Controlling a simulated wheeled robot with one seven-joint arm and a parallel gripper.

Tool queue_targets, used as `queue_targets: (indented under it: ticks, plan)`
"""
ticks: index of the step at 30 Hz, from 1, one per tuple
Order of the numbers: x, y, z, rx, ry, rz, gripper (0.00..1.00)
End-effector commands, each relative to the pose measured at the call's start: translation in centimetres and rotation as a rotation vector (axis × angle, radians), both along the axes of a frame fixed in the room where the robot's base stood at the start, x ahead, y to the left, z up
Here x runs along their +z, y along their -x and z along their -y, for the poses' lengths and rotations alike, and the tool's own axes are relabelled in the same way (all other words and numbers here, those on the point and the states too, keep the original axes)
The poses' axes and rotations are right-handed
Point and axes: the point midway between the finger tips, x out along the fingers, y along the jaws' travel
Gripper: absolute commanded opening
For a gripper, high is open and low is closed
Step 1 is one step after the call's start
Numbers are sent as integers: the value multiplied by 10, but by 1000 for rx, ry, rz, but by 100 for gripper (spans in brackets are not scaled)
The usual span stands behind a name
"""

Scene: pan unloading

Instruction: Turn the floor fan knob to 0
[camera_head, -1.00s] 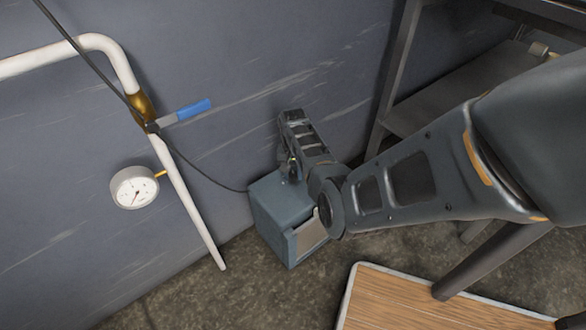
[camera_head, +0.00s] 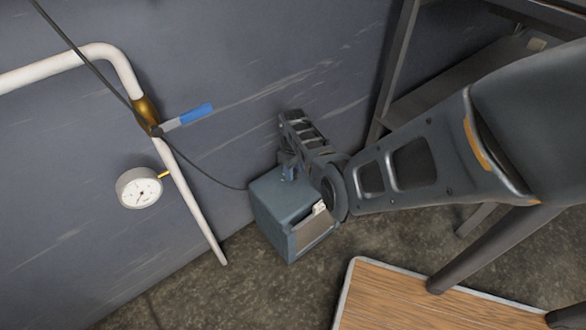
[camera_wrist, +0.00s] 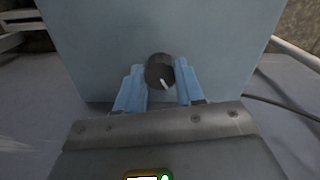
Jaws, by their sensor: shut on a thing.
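The floor fan (camera_head: 275,205) is a blue-grey box on the floor against the wall, with a front opening. Its grey top face (camera_wrist: 160,30) fills much of the wrist view. The black round knob (camera_wrist: 158,68) stands on that face, and its white pointer line points down and slightly right in the wrist view. My gripper (camera_head: 287,172) is over the top of the fan, with its blue fingers on either side of the knob, shut on it. In the head view the knob is hidden by my gripper. I cannot read any scale marks around the knob.
A white pipe (camera_head: 190,195) with a blue-handled valve (camera_head: 190,117) and a round gauge (camera_head: 139,188) runs along the wall at left. A dark cable leads to the fan. A metal rack (camera_head: 395,70) stands at right, and a wooden board (camera_head: 400,300) is in front.

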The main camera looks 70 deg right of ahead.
Motion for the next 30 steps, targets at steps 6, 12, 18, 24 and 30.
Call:
queue_targets:
  ticks: [6, 12, 18, 24, 30]
  plan:
    - [1, 0, 1, 204, 2, 2, 7]
    - [1, 0, 2, 387, 2, 1, 7]
    - [1, 0, 3, 537, 2, 1, 7]
    - [1, -1, 3, 643, 2, 2, 7]
    - [1, -1, 3, 702, 2, 2, 7]
